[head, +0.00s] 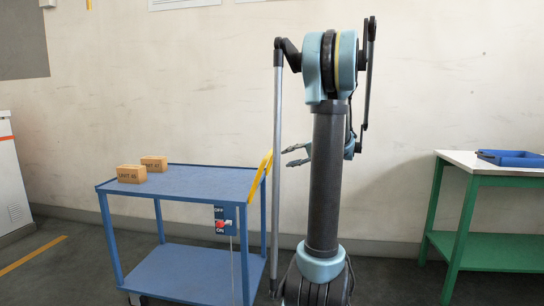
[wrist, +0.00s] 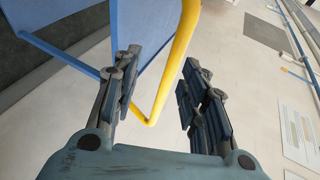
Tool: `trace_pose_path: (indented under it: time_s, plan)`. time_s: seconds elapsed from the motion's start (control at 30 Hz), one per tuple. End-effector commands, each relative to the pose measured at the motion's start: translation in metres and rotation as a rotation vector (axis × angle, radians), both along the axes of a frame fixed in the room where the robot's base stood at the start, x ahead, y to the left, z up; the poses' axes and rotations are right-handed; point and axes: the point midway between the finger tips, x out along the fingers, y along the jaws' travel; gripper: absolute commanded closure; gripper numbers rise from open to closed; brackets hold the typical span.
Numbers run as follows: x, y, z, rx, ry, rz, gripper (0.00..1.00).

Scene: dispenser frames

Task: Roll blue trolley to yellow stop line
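The blue trolley (head: 200,182) stands on the floor left of my arm, with two shelves and a yellow push handle (head: 260,176) on its right end. My gripper (head: 288,155) is open and empty just right of and above the handle, fingers pointing left. In the wrist view my gripper (wrist: 160,68) has its fingers spread, and the yellow handle (wrist: 178,62) runs through the gap between them in the picture. I cannot tell how deep the bar sits. A yellow line (head: 32,255) lies on the floor at the far left. Part of the trolley's right end is hidden by my arm.
Two small cardboard boxes (head: 132,174) (head: 153,163) sit on the trolley's top. A green table (head: 468,210) with a blue tray (head: 512,158) stands right. A white cabinet (head: 10,185) stands left.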

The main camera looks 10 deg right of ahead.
Motion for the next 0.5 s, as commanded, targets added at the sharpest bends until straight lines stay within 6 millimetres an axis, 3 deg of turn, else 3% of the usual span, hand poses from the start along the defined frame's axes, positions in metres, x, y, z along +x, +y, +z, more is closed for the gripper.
trace_pose_path:
  time_s: [0.1, 0.23, 0.37, 0.5]
  plan:
    - [0.025, -0.031, 0.007, 0.071, -0.041, -0.034, 0.6]
    - [0.042, -0.054, 0.012, 0.125, -0.075, -0.056, 0.6]
    - [0.05, -0.065, 0.015, 0.153, -0.092, -0.067, 0.6]
    - [0.056, -0.063, 0.015, 0.161, -0.098, -0.068, 0.6]
